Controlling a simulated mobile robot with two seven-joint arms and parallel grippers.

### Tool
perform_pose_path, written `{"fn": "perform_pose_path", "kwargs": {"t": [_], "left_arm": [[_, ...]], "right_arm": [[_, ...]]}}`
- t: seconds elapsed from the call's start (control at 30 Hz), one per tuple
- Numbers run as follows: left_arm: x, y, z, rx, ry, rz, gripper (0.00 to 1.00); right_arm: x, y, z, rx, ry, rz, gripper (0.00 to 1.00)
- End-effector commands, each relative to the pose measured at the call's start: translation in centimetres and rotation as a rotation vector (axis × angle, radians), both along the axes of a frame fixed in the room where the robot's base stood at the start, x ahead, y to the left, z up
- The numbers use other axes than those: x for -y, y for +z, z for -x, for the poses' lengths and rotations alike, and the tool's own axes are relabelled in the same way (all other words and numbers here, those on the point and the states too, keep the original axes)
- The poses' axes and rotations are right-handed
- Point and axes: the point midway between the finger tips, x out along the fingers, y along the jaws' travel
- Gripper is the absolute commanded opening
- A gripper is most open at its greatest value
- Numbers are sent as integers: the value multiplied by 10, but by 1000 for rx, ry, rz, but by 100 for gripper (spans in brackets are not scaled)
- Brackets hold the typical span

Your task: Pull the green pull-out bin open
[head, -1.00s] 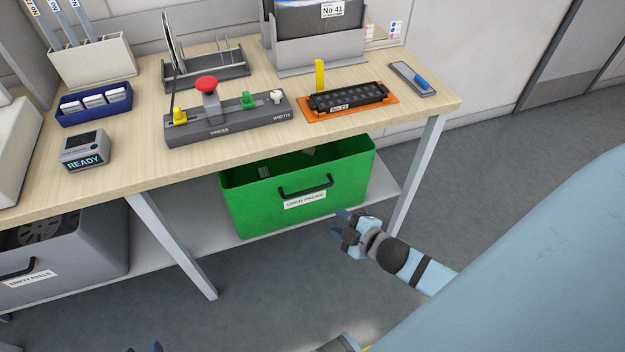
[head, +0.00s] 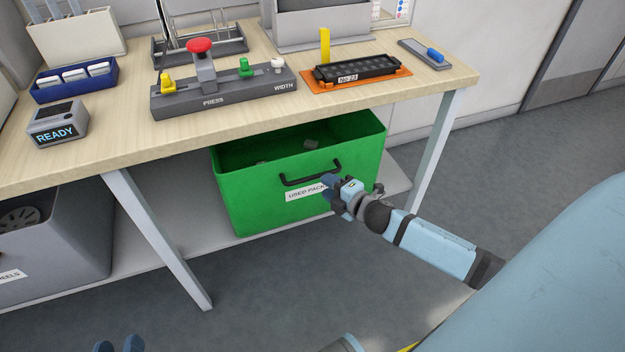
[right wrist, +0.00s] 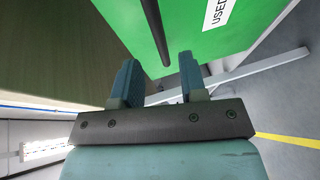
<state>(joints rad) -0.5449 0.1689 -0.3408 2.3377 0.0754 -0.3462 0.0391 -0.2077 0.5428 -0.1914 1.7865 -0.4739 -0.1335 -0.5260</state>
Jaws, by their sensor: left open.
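The green pull-out bin (head: 270,205) sits on the shelf under the table, with a dark bar handle (head: 290,181) and a white label on its front. In the head view my right gripper (head: 331,187) is in front of the bin, near the handle's right end and covering part of the label. In the right wrist view the right gripper (right wrist: 158,75) is open. My left gripper (head: 118,346) is open at the bottom edge, apart from the bin.
A grey bin (head: 65,240) stands left of a table leg (head: 155,240); another leg (head: 435,150) is right of the green bin. The tabletop (head: 130,130) above holds a control box (head: 225,92), an orange tray and a display. The floor in front is clear.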

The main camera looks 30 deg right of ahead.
Motion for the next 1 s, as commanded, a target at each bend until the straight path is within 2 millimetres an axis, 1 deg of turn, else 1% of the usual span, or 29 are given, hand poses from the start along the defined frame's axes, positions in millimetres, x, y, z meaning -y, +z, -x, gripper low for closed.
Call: {"fn": "perform_pose_path", "kwargs": {"t": [0.03, 0.1, 0.2, 0.33, 0.5, 0.77, 0.8, 0.87, 0.9, 0.93, 0.97, 1.0], "left_arm": [[1, 2, -1, 18, -4, 11, 43], [3, 7, -2, 43, -8, 25, 43], [7, 15, -3, 74, -14, 44, 43], [10, 20, -3, 99, -20, 63, 43], [11, 25, -3, 120, -22, 78, 43], [10, 31, -2, 131, -23, 80, 43], [10, 31, -2, 130, -25, 79, 43], [10, 30, -2, 130, -25, 78, 43], [10, 30, -2, 130, -26, 77, 43], [10, 30, -2, 129, -26, 77, 43], [10, 30, -2, 129, -27, 75, 43], [10, 29, -2, 128, -27, 75, 43]], "right_arm": [[-1, -3, -11, 3, 0, 1, 39], [-4, -5, -24, 4, 1, -1, 39], [-6, -8, -40, 2, 0, 0, 39], [-9, -11, -55, 1, 0, 0, 39], [-10, -12, -64, 0, 0, -1, 39], [-11, -12, -64, 0, 0, -1, 39], [-11, -12, -64, 0, 0, -1, 34], [-11, -12, -64, 0, 0, -1, 21], [-11, -12, -64, 0, 0, -1, 11], [-11, -12, -64, 0, 0, -1, 5], [-11, -12, -64, 0, 0, -1, 0], [-11, -12, -64, 0, 0, -1, 0]]}}
